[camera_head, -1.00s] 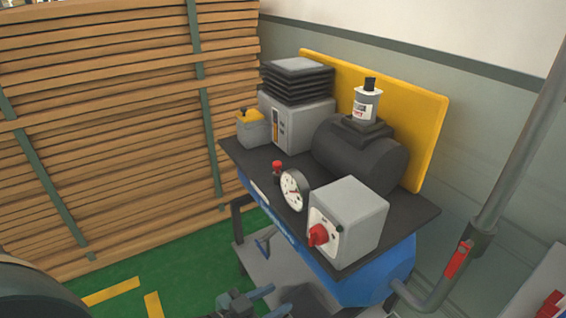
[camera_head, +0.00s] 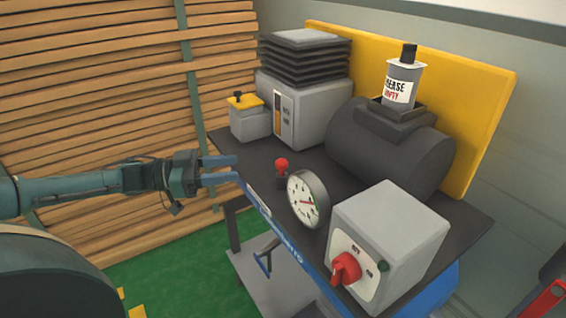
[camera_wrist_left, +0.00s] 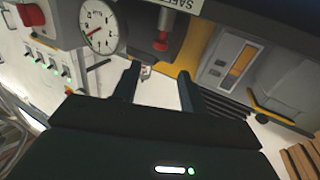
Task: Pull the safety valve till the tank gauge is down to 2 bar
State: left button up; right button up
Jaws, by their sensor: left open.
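The safety valve (camera_head: 281,164) has a small red knob and stands on the dark top plate, left of the gauge. The tank gauge (camera_head: 308,199) is a round white dial with a red needle; I cannot read its value. My left gripper (camera_head: 238,168) is open and empty at the plate's left edge, left of the valve and apart from it. In the left wrist view the red valve (camera_wrist_left: 162,42) shows beyond the open fingers (camera_wrist_left: 158,74), near a partly cut "SAFETY" label. The gauge (camera_wrist_left: 99,27) is to its left there. My right gripper is not in view.
A grey switch box (camera_head: 390,235) with a red rotary knob (camera_head: 346,268) stands right of the gauge. Behind are a dark motor (camera_head: 385,155), a grey ribbed unit (camera_head: 305,110) and a small yellow-topped box (camera_head: 248,118). Stacked boards (camera_head: 95,110) fill the left.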

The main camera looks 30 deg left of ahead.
aim_at(281, 161)
pick_arm(q)
jog(key=x, duration=1.2)
jog(key=shift+w+d+p, duration=0.1)
jog(key=shift+w+p, duration=0.05)
jog(key=shift+p, duration=0.2)
jog(key=shift+c, duration=0.2)
grip_shut()
